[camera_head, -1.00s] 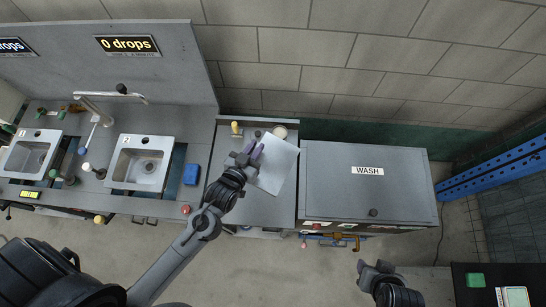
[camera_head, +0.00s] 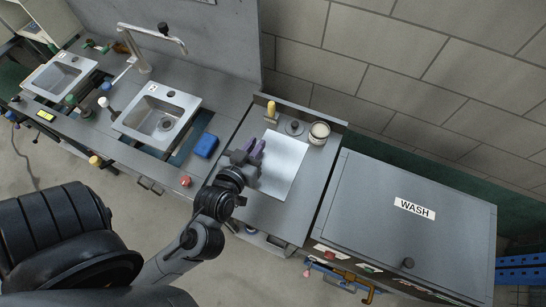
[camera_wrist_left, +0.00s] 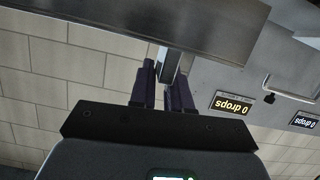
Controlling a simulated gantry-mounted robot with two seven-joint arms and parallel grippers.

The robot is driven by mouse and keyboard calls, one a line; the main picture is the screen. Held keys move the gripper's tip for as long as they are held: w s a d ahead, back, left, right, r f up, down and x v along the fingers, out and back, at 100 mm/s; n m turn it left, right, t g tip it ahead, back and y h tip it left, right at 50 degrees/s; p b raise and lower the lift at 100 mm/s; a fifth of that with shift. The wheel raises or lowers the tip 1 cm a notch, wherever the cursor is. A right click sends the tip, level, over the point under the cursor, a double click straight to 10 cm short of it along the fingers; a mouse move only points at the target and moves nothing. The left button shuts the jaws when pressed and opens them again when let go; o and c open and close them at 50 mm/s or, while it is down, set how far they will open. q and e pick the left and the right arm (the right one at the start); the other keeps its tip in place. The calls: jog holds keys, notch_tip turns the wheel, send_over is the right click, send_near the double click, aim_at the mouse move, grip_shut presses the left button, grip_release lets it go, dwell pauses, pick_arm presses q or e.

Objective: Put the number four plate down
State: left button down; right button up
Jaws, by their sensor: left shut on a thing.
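A pale, flat rectangular plate (camera_head: 287,168) is over the counter section between the sink and the WASH box. I see no number on it. My left gripper (camera_head: 256,149), with purple fingers, is at the plate's left edge. In the left wrist view, its fingers (camera_wrist_left: 166,88) are shut on a thin grey piece that joins a wide grey slab (camera_wrist_left: 120,22), which seems to be this plate. I cannot tell whether the plate touches the counter. My right gripper is not in view.
The grey WASH box (camera_head: 405,235) stands right of the counter. A yellow-topped item (camera_head: 271,109) and a round pale-topped container (camera_head: 319,132) stand at the counter's back. A blue block (camera_head: 206,145) and a sink (camera_head: 160,122) are to the left.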

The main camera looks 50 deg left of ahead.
pick_arm(q)
jog(key=shift+w+a+f, duration=0.15)
jog(key=shift+a+f, duration=0.1)
jog(key=shift+f, duration=0.05)
jog(key=w+a+f+b, duration=0.1)
jog(key=w+a+f, duration=0.3)
jog(key=w+f, duration=0.6)
jog(key=shift+f, duration=0.2)
jog(key=shift+w+f+b, duration=0.1)
jog(key=shift+f+b, duration=0.05)
jog(key=shift+b, duration=0.15)
jog(key=shift+f, duration=0.35)
jog(key=shift+f, duration=0.1)
jog(key=c, duration=1.1)
grip_release()
